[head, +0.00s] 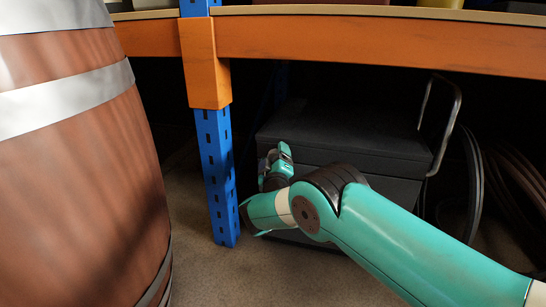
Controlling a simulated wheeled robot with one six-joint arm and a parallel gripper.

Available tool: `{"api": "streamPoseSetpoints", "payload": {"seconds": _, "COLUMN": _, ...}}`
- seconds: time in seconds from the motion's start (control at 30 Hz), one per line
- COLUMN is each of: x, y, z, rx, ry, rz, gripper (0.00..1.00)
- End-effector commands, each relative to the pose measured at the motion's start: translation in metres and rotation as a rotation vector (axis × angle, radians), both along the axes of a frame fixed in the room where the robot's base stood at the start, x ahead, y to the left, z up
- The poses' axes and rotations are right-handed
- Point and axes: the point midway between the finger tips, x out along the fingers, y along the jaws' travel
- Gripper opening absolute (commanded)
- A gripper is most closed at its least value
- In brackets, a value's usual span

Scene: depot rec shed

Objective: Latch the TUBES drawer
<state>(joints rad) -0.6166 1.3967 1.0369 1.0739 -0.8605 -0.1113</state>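A dark grey box-like unit (345,137) stands on the floor under the shelf, with a seam below its upper part. It may hold the TUBES drawer, but I see no readable label and no latch. My teal arm crosses in front of its lower part and hides much of it. My gripper (272,165) is small and partly hidden by my wrist, close to the unit's left front. I cannot tell whether it touches the unit, or whether its fingers are open or shut.
A wooden barrel (75,150) with metal bands fills the left. A blue upright (216,175) and orange beam (380,45) frame the space. A bent metal bar (456,105) and dark hoops (510,180) are at right. Bare floor (225,275) shows in front.

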Motion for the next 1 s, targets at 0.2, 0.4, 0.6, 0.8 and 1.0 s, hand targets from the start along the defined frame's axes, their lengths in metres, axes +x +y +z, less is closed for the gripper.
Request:
{"api": "streamPoseSetpoints", "payload": {"seconds": 0.2, "x": -0.0001, "y": 0.0001, "z": 0.0002, "rx": 0.000, "ry": -0.001, "rz": -0.001, "gripper": 0.26}}
{"api": "streamPoseSetpoints", "payload": {"seconds": 0.4, "x": -0.0002, "y": 0.0001, "z": -0.0001, "rx": -0.001, "ry": 0.001, "rz": -0.001, "gripper": 0.25}}
{"api": "streamPoseSetpoints", "payload": {"seconds": 0.6, "x": -0.0004, "y": 0.0013, "z": -0.0006, "rx": -0.001, "ry": 0.001, "rz": 0.000, "gripper": 0.25}}
{"api": "streamPoseSetpoints", "payload": {"seconds": 0.8, "x": -0.0005, "y": 0.0014, "z": -0.0010, "rx": -0.002, "ry": 0.001, "rz": -0.001, "gripper": 0.25}}
{"api": "streamPoseSetpoints", "payload": {"seconds": 1.0, "x": -0.0006, "y": 0.0013, "z": -0.0014, "rx": -0.003, "ry": 0.003, "rz": -0.001, "gripper": 0.25}}
